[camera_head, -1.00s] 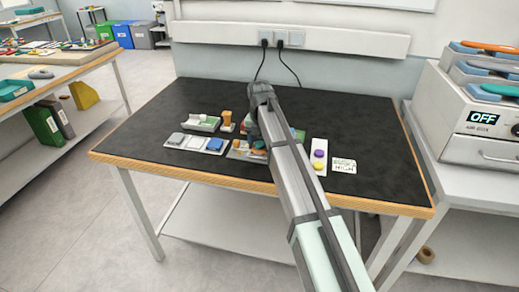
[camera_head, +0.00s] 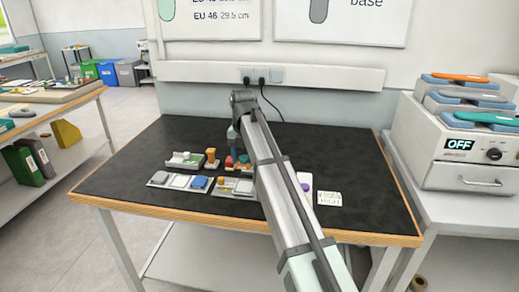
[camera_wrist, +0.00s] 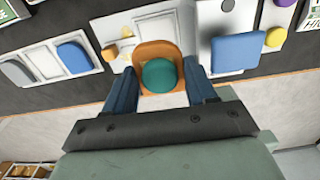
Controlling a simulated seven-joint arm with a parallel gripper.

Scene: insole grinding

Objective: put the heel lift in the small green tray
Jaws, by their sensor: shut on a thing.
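My gripper (camera_wrist: 158,88) has its two dark blue fingers closed on either side of an orange, U-shaped piece with a round teal pad (camera_wrist: 160,75), which I take to be the heel lift. In the head view my gripper (camera_head: 234,143) points down over the middle of the table, and the held piece cannot be told apart from the coloured things behind it. A small grey-green tray (camera_head: 171,165) with green and pale contents stands at the back left of the group; it is not clear in the wrist view.
A pale board with grey, white and blue pads (camera_head: 199,182) lies at the front left. An orange-topped upright piece (camera_head: 211,157) stands next to the tray. A blue pad (camera_wrist: 237,52) lies right of the held piece. The table's left and back are clear.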

